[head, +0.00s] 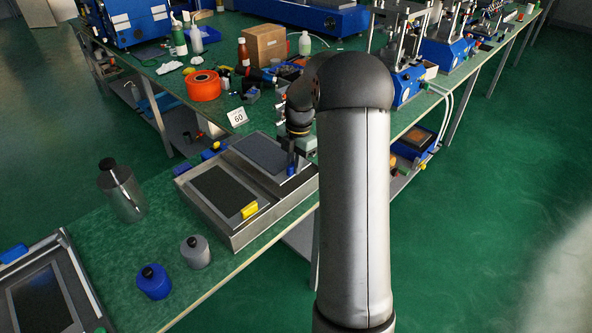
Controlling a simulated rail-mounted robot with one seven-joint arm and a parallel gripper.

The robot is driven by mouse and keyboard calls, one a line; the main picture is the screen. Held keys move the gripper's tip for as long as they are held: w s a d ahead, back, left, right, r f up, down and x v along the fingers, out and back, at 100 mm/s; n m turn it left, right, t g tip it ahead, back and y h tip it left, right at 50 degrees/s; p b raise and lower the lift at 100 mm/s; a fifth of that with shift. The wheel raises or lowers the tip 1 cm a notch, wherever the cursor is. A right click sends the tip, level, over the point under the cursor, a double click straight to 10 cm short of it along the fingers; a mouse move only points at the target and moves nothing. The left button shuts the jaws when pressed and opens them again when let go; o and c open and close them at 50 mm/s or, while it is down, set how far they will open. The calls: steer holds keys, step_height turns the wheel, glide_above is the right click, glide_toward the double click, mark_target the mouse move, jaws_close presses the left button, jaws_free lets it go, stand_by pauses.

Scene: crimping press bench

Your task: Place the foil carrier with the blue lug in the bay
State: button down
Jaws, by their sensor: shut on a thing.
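The foil carrier with the blue lug (262,152) is a flat grey frame with a dark panel. It is over the far right half of the metal bay tray (241,238). I cannot tell whether it rests on the floor of the bay or is held just above it. Its blue lug (291,169) is at its right end. My gripper (291,162) is shut on the carrier at the lug; my arm hides part of that side. A second carrier with a yellow lug (222,188) lies in the near left half of the tray.
A silver canister (122,195), a grey bottle (196,252) and a blue bottle (154,282) stand left of the tray. Another dark-panelled tray (42,300) is at the lower left. An orange spool (203,86) and a "60" card (237,117) are behind.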

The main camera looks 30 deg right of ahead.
steer(key=shift+w+d+f, duration=0.2)
steer(key=shift+d+f, duration=0.1)
steer(key=shift+f, duration=0.15)
steer(key=shift+w+d+f, duration=0.1)
steer(key=shift+d+f, duration=0.05)
steer(key=shift+f, duration=1.7)
steer(key=c, duration=1.7)
jaws_free()
